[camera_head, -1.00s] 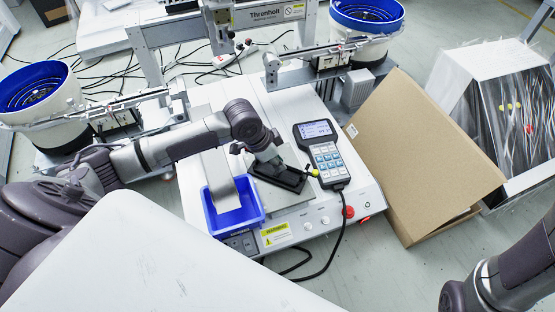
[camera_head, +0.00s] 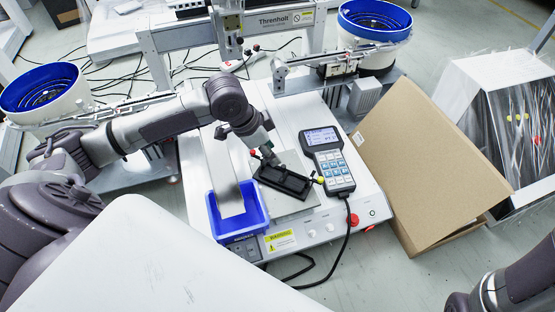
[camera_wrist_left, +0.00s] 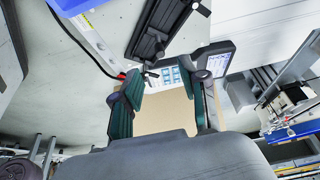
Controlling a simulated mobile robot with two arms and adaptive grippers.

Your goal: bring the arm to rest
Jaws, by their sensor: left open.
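My left gripper (camera_head: 264,150) hangs over the machine's work plate, just behind and above a black fixture block (camera_head: 284,180). In the left wrist view its two fingers (camera_wrist_left: 162,106) stand apart with nothing between them, so it is open and empty. The black fixture (camera_wrist_left: 160,30) shows in the wrist view ahead of the fingers, apart from them. My right arm (camera_head: 515,285) shows only as a link at the lower right corner; its gripper is out of the picture.
A blue bin (camera_head: 262,218) and a handheld controller (camera_head: 328,160) flank the fixture. Blue-rimmed feeder bowls (camera_head: 45,92) (camera_head: 374,20) stand at both sides. A cardboard box (camera_head: 430,150) leans at the right. A gantry crossbeam (camera_head: 190,36) spans the back.

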